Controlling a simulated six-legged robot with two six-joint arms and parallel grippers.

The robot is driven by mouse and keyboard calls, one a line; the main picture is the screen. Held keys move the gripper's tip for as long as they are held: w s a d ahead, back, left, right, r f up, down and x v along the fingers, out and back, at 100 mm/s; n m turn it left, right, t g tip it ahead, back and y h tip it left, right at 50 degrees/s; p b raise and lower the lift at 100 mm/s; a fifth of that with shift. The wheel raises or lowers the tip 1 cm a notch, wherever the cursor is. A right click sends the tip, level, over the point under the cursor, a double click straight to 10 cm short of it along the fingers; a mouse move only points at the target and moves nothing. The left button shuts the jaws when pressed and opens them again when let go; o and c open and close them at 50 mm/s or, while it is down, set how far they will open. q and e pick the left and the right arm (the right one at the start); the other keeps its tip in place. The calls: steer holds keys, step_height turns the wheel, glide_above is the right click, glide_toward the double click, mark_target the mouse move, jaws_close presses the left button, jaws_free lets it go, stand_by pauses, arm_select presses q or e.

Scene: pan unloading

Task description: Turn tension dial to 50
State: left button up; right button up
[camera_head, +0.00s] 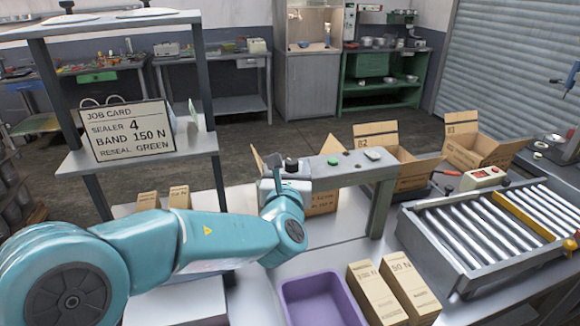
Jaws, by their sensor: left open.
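A grey arch-shaped machine (345,172) stands on the table, with controls on its top bar. A dark round knob (292,164), which looks like the tension dial, sits at the bar's left end; its scale and setting are too small to read. A green button (333,160) and a pale button (373,154) lie to its right. My left gripper (280,166) is open, at the knob's left side; I cannot tell whether it touches. My teal wrist hides the machine's lower left part. My right gripper is not in view.
A job card (125,131) reads sealer 4, band 150 N, reseal green. A purple bin (322,300) and cartons marked 150 N (376,294) and 50 N (410,288) stand in front. A roller conveyor (470,236) is right; open boxes (395,163) stand behind.

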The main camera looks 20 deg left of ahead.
arm_select(q)
steer(key=shift+d, duration=0.15)
steer(key=c, duration=1)
steer(key=shift+c, duration=0.2)
steer(key=shift+w+d+f+n+y, duration=0.1)
steer(key=shift+n+y, duration=0.2)
steer(key=shift+y, duration=0.2)
steer(key=n+y, duration=0.1)
steer(key=g+y, duration=0.1)
steer(key=shift+w+d+n+y, duration=0.1)
steer(key=shift+d+n+y, duration=0.2)
steer(key=shift+n, duration=0.1)
steer(key=shift+n+g+y, duration=0.8)
steer(key=shift+n+y, duration=0.1)
steer(key=shift+y, duration=0.3)
steer(key=n+g+y+p, duration=0.3)
steer(key=shift+w+d+y, duration=0.25)
steer(key=shift+y, duration=0.05)
steer(key=shift+w+n+g+y+p, duration=0.15)
steer(key=shift+n+g+y+p, duration=0.85)
steer(key=shift+g, duration=0.4)
